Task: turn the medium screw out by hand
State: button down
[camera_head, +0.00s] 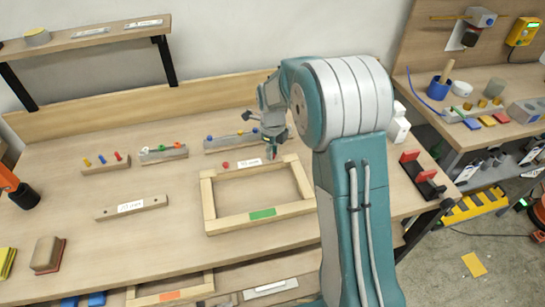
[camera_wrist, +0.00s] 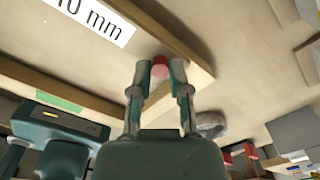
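My gripper (camera_head: 273,146) points down at the back right part of the wooden frame on the bench. In the wrist view its two fingertips (camera_wrist: 160,70) stand on either side of a red screw head (camera_wrist: 160,66), which fills the gap between them. The screw's shaft is hidden, so I cannot tell how deep it sits. A label reading 10 mm (camera_wrist: 92,17) lies beside it, and this label (camera_head: 250,163) also shows in the head view. Another red knob (camera_head: 226,165) stands left of the label. No size mark tells me which screw is the medium one.
The wooden frame (camera_head: 262,222) with a green tag surrounds a bare patch of bench. Small racks with coloured pegs (camera_head: 106,164) stand behind and left. A labelled bar (camera_head: 131,207) lies left. A red-and-black holder (camera_head: 423,175) stands right of my arm.

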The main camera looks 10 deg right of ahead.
jog(key=n, duration=0.5)
jog(key=n, duration=0.5)
dwell(0.4)
jog(key=n, duration=0.5)
jog(key=shift+s, duration=0.1)
jog(key=shift+n, duration=0.4)
